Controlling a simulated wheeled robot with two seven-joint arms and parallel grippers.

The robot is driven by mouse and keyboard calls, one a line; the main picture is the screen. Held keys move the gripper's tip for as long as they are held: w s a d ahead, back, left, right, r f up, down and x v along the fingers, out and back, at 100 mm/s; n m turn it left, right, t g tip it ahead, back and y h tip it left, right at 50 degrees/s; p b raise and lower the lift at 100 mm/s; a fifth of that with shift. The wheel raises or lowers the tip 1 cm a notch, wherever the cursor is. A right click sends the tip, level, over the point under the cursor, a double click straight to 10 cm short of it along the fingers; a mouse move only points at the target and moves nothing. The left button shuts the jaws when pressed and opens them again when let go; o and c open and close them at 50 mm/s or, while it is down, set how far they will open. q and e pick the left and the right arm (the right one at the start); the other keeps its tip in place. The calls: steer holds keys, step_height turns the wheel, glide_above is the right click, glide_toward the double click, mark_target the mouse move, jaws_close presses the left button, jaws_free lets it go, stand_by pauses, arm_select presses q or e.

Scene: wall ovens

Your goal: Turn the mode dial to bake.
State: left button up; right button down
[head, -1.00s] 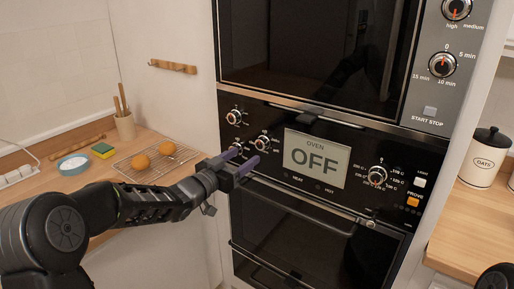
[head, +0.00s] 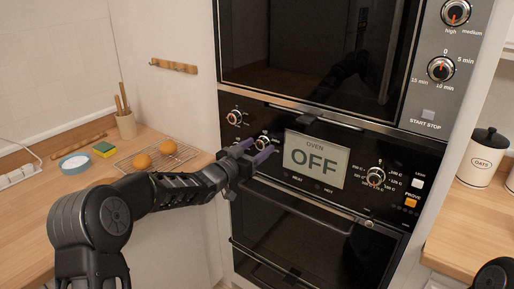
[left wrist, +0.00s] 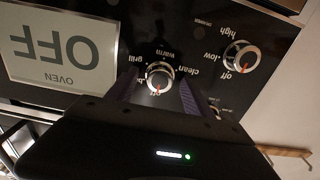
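The mode dial (left wrist: 159,77), a silver knob with an orange mark, shows upside down in the left wrist view. The words grill, warm and clean stand around it; I cannot read bake. Its mark points down in that picture, toward a partly covered label. In the head view the dial (head: 263,141) sits left of the display, just above my fingers. My left gripper (left wrist: 158,95) is open, one purple-grey finger on each side of the dial, with small gaps visible. It also shows in the head view (head: 255,151). My right gripper is not in view.
The oven display (head: 316,159) reads OFF. A high/low dial (left wrist: 240,57) lies beside the left gripper, and another dial (head: 233,117) is at the upper left. A right-hand dial (head: 376,177) and the oven door handle (head: 300,207) are near. A cooling rack (head: 185,152) lies on the left counter.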

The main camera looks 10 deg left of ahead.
arm_select(q)
jaws_close()
stand_by(0.4)
steer(key=shift+f+m+b, duration=0.15)
steer(key=shift+m+b, duration=0.25)
steer(key=shift+b, duration=0.35)
steer(key=m+b, duration=0.5)
steer(key=b, duration=0.1)
steer(key=shift+f, duration=0.1)
steer(key=m+b, duration=0.3)
steer(key=shift+m, duration=0.3)
steer(key=shift+r+m+b, duration=0.2)
steer(key=shift+m+b, duration=0.5)
steer(key=shift+m, duration=0.5)
